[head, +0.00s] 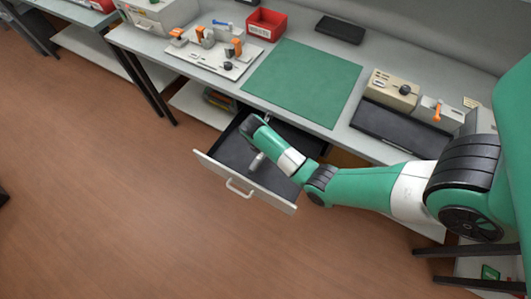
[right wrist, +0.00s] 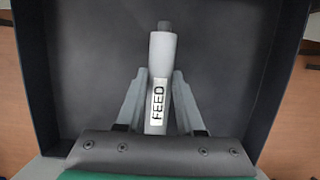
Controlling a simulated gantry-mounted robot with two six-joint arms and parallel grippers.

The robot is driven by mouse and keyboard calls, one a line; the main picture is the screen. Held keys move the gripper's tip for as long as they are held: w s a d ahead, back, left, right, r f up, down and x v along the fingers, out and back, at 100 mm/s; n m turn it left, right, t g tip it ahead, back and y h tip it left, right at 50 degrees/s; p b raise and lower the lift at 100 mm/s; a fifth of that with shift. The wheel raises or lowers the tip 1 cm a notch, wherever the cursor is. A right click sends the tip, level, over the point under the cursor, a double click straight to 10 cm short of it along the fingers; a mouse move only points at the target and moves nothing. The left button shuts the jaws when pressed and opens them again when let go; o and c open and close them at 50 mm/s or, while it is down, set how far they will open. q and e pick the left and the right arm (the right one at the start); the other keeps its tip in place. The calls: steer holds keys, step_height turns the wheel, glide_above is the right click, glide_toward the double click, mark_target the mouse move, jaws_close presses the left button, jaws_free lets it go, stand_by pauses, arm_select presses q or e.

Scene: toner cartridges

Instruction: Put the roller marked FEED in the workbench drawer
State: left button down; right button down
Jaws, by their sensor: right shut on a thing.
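The pale grey roller marked FEED (right wrist: 162,50) has a dark end, and its label faces up in the right wrist view. My right gripper (right wrist: 155,78) is shut on it, with a finger on each side of the labelled part. The workbench drawer (head: 270,198) is pulled open in the head view, and its dark inside (right wrist: 95,50) fills most of the right wrist view. The gripper and roller are over or inside the drawer. I cannot tell whether the roller touches the drawer floor. In the head view the roller (head: 257,161) is partly hidden by my arm. My left gripper is not in view.
The bench top holds a green mat (head: 302,82), a red bin (head: 267,24), a white board (head: 212,56) with orange-topped parts, a beige block (head: 391,90) and a dark tray (head: 385,128). The drawer looks otherwise empty where visible. Open floor lies in front.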

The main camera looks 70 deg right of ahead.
steer(key=shift+f+b, duration=1)
steer(key=shift+f, duration=0.8)
steer(key=shift+f, duration=0.3)
steer(key=c, duration=0.8)
jaws_free()
steer(key=shift+c, duration=0.2)
steer(key=o, duration=0.3)
steer(key=shift+w, duration=0.15)
